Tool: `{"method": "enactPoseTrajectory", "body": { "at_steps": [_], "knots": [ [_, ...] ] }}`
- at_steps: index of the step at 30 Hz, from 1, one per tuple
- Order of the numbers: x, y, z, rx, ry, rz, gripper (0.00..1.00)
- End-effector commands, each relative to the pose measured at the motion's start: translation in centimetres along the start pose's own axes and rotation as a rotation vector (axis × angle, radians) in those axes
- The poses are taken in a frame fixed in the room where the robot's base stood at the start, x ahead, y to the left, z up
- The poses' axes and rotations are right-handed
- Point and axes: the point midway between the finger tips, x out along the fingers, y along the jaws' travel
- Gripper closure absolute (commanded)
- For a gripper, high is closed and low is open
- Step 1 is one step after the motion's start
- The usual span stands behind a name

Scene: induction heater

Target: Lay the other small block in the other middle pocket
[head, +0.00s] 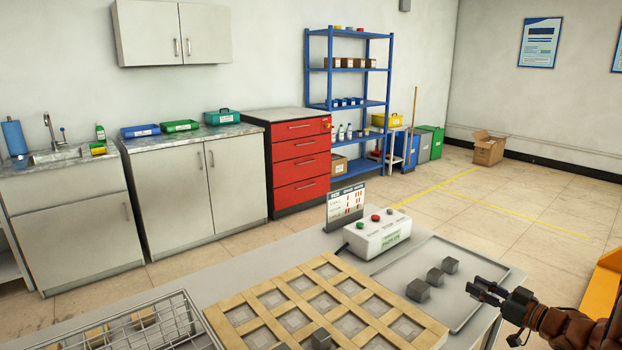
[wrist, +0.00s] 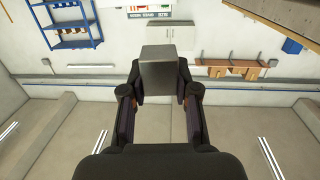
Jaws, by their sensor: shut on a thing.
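My gripper (head: 474,290) is at the right, beside the grey tray (head: 482,311), with its fingers pointing left. In the wrist view my gripper (wrist: 158,92) is shut on a grey block (wrist: 158,68) at its fingertips. In the head view I cannot make out that held block clearly. The wooden grid (head: 300,264) has square pockets with grey floors. One grey block (head: 320,339) stands in a pocket at the near edge.
A wire basket (head: 185,308) with pale pieces stands left of the grid. A white control box (head: 377,236) with red and green buttons and a small sign (head: 345,206) stand behind the grid. A yellow-orange object (head: 604,285) is at the far right.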

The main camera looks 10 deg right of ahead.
Motion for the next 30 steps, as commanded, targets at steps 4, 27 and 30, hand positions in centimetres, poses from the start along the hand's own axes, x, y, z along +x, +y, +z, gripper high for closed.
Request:
{"method": "enactPoseTrajectory", "body": {
  "at_steps": [4, 27, 30],
  "knots": [
    [3.7, -0.2, -2.1, 0.001, 0.004, 0.02, 1.0],
    [18.6, -3.9, -10.6, 0.008, 0.004, 0.168, 1.0],
    [20.2, -4.8, -11.7, 0.009, 0.005, 0.186, 1.0]
  ]
}}
